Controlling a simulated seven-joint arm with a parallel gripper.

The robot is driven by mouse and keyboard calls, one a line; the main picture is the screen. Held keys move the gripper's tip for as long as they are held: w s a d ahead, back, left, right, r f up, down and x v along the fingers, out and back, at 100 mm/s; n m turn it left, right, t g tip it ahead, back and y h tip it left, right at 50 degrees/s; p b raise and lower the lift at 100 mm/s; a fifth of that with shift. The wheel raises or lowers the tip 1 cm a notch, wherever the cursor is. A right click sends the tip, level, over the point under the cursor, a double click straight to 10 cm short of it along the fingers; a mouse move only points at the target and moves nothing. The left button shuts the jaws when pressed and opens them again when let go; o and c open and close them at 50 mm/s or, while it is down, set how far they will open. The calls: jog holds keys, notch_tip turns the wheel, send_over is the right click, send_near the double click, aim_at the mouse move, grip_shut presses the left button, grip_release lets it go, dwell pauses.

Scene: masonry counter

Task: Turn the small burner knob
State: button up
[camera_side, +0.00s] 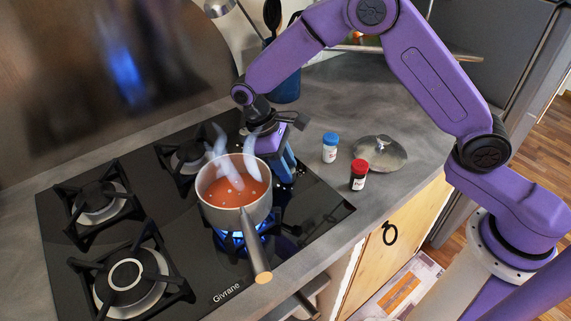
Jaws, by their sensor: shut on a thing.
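My gripper (286,174) points down at the right side of the black glass cooktop (316,212), just right of the saucepan. Its blue fingers are shut on the small burner knob, which is mostly hidden behind them. The small burner (192,157) lies at the back of the cooktop, left of my gripper, with a dark pan support over it. I cannot make out a flame on it.
A saucepan (212,204) of steaming red soup stands over a blue flame (232,238), its handle toward the front. Two small jars, blue-capped (330,150) and red-capped (358,178), and a metal lid (380,153) sit to the right. A blue utensil holder (287,90) stands behind.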

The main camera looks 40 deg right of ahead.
jog(key=m, duration=0.2)
jog(key=m+y, duration=0.1)
jog(key=m, duration=0.1)
jog(key=shift+d+g+y, duration=0.1)
jog(key=shift+g+y, duration=0.2)
jog(key=m+y, duration=0.1)
jog(key=m, duration=0.3)
jog(key=shift+w+d+m+y, duration=0.1)
jog(key=shift+d+m+y, duration=0.05)
jog(key=shift+m+y, duration=0.25)
jog(key=m, duration=0.2)
jog(key=m+y, duration=0.1)
jog(key=m, duration=0.1)
jog(key=shift+d+y, duration=0.1)
jog(key=shift+y, duration=0.2)
jog(key=shift+m+t+y, duration=0.5)
jog(key=shift+m+y, duration=0.1)
jog(key=shift+m, duration=1.5)
jog(key=shift+d, duration=0.1)
jog(key=o, duration=1)
jog(key=v, duration=1.7)
jog(key=shift+d+r, duration=0.1)
jog(key=shift+r, duration=0.15)
